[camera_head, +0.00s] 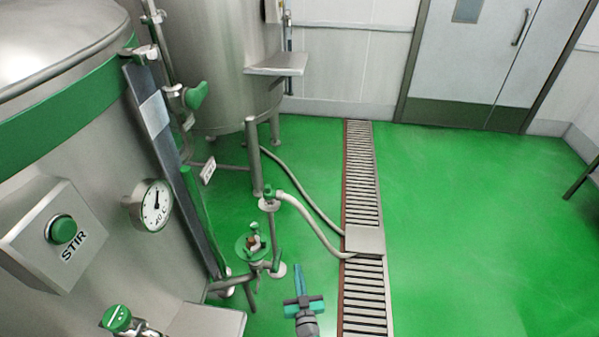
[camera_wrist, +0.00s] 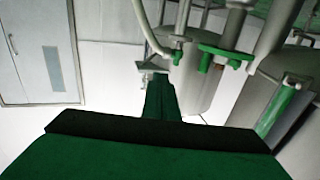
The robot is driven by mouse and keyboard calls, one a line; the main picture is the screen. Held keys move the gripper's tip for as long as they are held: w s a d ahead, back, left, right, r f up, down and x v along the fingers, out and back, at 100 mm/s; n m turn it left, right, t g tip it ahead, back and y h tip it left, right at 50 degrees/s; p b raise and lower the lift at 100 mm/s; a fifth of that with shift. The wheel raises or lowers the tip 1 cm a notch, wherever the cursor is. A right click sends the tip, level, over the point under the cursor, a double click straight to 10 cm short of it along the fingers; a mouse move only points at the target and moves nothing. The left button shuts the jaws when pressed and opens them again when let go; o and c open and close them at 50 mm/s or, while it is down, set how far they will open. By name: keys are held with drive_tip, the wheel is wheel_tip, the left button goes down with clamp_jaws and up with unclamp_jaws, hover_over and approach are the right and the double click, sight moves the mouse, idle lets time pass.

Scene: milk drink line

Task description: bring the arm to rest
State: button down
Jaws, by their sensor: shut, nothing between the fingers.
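My gripper (camera_head: 301,287) shows at the bottom middle of the head view, over the green floor (camera_head: 460,220) just left of the drain. Its fingers look closed together, and nothing is between them. In the wrist view my gripper (camera_wrist: 160,98) shows as a dark green shape, with its closed fingers pointing up the picture. It appears apart from the tanks and pipes. Most of my arm is out of the head view.
A steel tank with a STIR button (camera_head: 64,229) and a dial gauge (camera_head: 153,205) fills the left. Pipe stands with green valves (camera_head: 252,243) and a hose (camera_head: 310,225) are near my gripper. A slatted drain (camera_head: 362,180) crosses the floor. The right floor is clear up to the double door (camera_head: 490,60).

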drive_tip(key=s+r+m+g+h, duration=0.1)
drive_tip(key=s+r, duration=0.1)
drive_tip(key=s, duration=1.2)
drive_tip(key=s+r+h, duration=0.1)
drive_tip(key=s+r, duration=0.2)
drive_tip(key=s, duration=1)
drive_tip(key=s+r+g, duration=0.1)
drive_tip(key=s+r, duration=1.4)
drive_tip(key=shift+s+d+r+m+h, duration=0.35)
drive_tip(key=shift+r+m+h, duration=0.05)
